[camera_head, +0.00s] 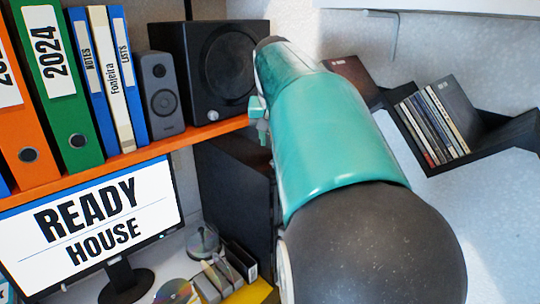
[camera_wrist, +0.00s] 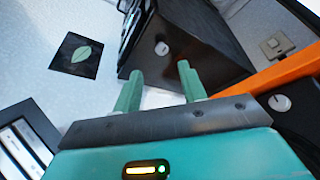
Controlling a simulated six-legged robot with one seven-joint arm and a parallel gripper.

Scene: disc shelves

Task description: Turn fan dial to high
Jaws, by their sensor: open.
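A black box with a round grille (camera_head: 228,65) stands on the orange shelf in the head view; it looks like a fan or a speaker. A small pale dial (camera_head: 212,115) sits low on its front. In the head view my arm hides most of the gripper. The dial's setting is too small to read.
A small grey speaker (camera_head: 162,90) and several binders (camera_head: 55,85) stand left along the orange shelf (camera_head: 180,137). A monitor (camera_head: 95,225) is below. A dark angled shelf (camera_head: 490,140) holds disc cases at right. Another pale dial (camera_wrist: 281,103) shows in the wrist view.

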